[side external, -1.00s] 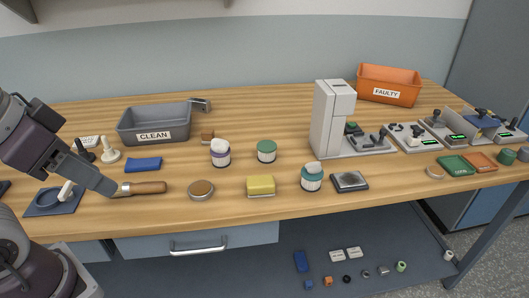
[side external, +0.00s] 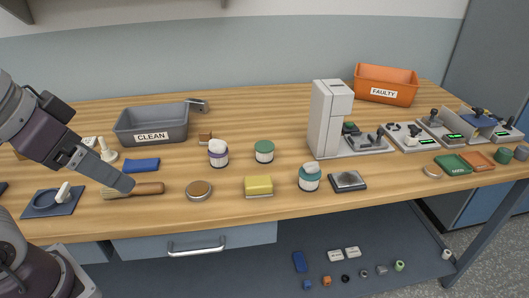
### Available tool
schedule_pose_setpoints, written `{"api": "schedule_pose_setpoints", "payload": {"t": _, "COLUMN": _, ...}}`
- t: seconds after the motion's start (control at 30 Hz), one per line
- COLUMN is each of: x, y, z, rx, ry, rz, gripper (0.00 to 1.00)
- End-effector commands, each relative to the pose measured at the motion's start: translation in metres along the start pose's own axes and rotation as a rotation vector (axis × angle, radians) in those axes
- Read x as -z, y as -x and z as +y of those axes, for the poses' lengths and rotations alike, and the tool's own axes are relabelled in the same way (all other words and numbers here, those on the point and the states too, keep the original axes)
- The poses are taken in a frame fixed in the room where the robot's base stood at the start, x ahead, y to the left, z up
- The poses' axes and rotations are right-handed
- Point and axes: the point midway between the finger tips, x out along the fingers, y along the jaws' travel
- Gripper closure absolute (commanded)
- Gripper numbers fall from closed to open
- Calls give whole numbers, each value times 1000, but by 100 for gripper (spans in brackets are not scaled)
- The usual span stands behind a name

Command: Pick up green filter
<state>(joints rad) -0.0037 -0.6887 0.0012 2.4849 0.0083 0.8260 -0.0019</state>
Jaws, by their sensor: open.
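A short cylinder with a green top (side external: 264,151) stands upright on the wooden table near its middle; it best fits the green filter, though no label on it is readable. My gripper (side external: 127,185) is at the left, over or in front of a wooden-handled tool (side external: 150,188), well left of the green-topped cylinder. It is open and seen edge-on, with nothing visible between its fingers. I cannot tell its exact height above the table.
A purple-banded jar (side external: 218,154) stands just left of the green-topped cylinder. A yellow block (side external: 258,187), a teal jar (side external: 310,178) and a round brown-topped disc (side external: 199,190) lie nearer the front. A tall pale machine (side external: 324,120) stands to the right.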

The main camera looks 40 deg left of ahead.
Motion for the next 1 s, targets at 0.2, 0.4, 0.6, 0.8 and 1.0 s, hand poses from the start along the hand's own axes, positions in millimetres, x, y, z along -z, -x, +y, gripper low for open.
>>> {"api": "schedule_pose_setpoints", "payload": {"t": 0.2, "x": 143, "y": -98, "z": -18, "rx": 41, "ry": -10, "rz": 180, "gripper": 19}}
{"api": "schedule_pose_setpoints", "payload": {"t": 0.4, "x": 230, "y": -236, "z": -30, "rx": 27, "ry": -43, "rz": 397, "gripper": 19}}
{"api": "schedule_pose_setpoints", "payload": {"t": 0.6, "x": 233, "y": -348, "z": -28, "rx": -34, "ry": -51, "rz": 584, "gripper": 19}}
{"api": "schedule_pose_setpoints", "payload": {"t": 0.8, "x": 225, "y": -378, "z": -26, "rx": -61, "ry": -46, "rz": 657, "gripper": 19}}
{"api": "schedule_pose_setpoints", "payload": {"t": 1.0, "x": 242, "y": -398, "z": -23, "rx": -63, "ry": -47, "rz": 662, "gripper": 19}}
